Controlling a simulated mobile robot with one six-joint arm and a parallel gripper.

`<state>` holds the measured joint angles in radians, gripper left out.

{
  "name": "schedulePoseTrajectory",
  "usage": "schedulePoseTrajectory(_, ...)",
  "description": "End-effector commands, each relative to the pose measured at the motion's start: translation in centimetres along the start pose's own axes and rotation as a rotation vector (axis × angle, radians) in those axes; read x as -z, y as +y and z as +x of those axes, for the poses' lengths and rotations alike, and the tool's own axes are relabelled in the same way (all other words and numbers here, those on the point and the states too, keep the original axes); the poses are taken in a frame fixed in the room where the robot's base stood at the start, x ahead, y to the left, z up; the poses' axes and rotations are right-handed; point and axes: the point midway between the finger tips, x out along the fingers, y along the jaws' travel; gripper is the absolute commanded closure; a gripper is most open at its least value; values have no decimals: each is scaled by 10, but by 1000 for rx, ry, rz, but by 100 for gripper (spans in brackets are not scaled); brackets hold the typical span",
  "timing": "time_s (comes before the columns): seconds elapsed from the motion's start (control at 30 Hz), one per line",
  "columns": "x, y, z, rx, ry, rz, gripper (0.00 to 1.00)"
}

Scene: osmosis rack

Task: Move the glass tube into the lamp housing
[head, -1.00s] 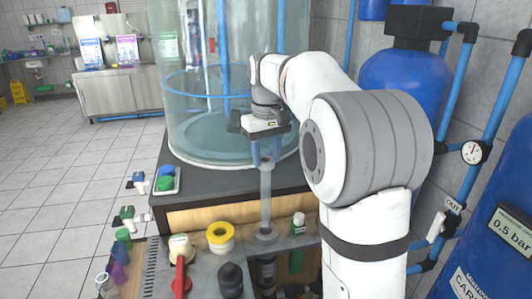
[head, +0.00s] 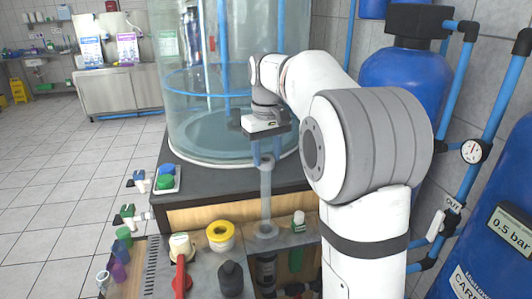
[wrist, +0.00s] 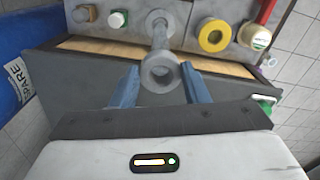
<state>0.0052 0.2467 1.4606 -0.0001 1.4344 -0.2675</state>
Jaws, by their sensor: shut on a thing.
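The clear grey glass tube (head: 265,195) stands upright below my gripper (head: 266,160) in the head view. My gripper is shut on its upper end, with one blue finger on each side. In the wrist view the tube's round top rim (wrist: 161,54) lies between the fingers of my gripper (wrist: 160,77). The tube's lower end is at a grey ring (head: 267,232) above a dark cylinder (head: 266,267), which may be the lamp housing. I cannot tell whether the tube is inside the ring or just above it.
A large clear tank (head: 190,110) is behind my gripper. Blue vessels and pipes (head: 462,90) crowd the right.

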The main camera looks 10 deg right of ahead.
Motion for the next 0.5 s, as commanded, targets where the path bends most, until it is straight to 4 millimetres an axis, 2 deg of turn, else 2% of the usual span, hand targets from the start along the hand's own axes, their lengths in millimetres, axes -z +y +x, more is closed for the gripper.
schedulePoseTrajectory(0.4, 0, 0, 38, 0, -1, 1, 72)
schedulePoseTrajectory(0.5, 0, 0, 42, 0, -1, 1, 72)
